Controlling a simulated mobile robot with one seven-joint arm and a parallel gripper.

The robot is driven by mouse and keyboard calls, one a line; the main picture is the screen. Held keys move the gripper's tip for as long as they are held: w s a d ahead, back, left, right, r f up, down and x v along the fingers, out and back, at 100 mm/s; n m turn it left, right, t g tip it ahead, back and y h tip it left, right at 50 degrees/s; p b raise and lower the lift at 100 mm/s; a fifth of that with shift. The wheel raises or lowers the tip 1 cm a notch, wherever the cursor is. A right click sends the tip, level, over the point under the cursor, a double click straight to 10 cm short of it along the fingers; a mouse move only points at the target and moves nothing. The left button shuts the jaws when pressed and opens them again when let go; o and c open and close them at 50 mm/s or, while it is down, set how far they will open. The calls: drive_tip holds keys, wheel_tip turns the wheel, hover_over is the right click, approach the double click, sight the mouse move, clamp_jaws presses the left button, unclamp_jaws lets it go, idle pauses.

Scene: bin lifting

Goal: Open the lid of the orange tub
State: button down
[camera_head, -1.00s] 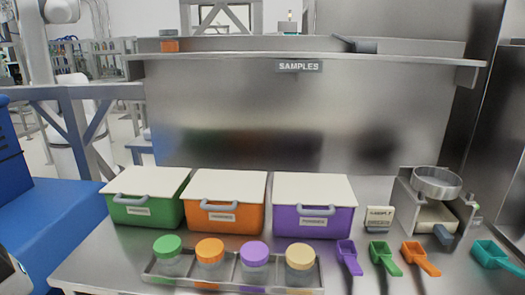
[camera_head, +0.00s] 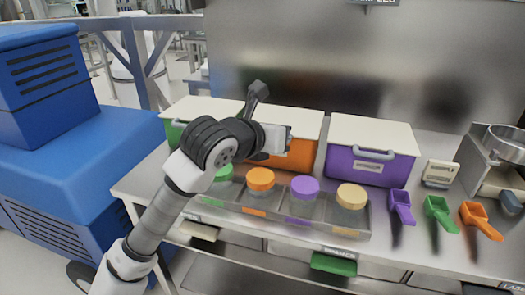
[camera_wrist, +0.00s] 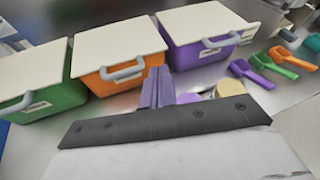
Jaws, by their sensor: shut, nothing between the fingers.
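The orange tub (camera_head: 302,156) stands between the green tub and the purple tub on the steel bench. Its cream lid (camera_head: 300,122) is down. My arm's end covers the tub's left front and its handle in the head view. In the wrist view the orange tub (camera_wrist: 102,84) shows its lid (camera_wrist: 115,42) closed and its grey front handle (camera_wrist: 122,71) clear. My gripper (camera_wrist: 158,72) is shut and empty. Its tips appear just in front of the orange tub, near the handle's right end in the picture; I cannot tell the exact gap.
The green tub (camera_wrist: 50,103) and purple tub (camera_head: 350,165) flank it closely. A tray (camera_head: 238,201) of several jars with coloured lids stands in front, below my arm. Scoops (camera_head: 438,211) and a steel device lie to the right. A steel panel rises behind.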

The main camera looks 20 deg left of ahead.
drive_tip(key=a+f+y, duration=0.1)
drive_tip(key=a+f, duration=0.1)
drive_tip(key=w+a+f+n+g+y, duration=0.1)
drive_tip(key=a+y, duration=0.1)
drive_tip(key=a+f+y, duration=0.1)
drive_tip(key=a+f, duration=0.1)
drive_tip(key=shift+w+a+f+n, duration=0.25)
drive_tip(key=shift+a+f+n, duration=0.1)
drive_tip(key=shift+n, duration=0.05)
drive_tip(key=p+x, duration=0.2)
drive_tip(key=x, duration=0.8)
drive_tip(key=shift+p, duration=0.4)
drive_tip(key=shift+s+a, duration=0.1)
drive_tip(key=shift+s, duration=0.05)
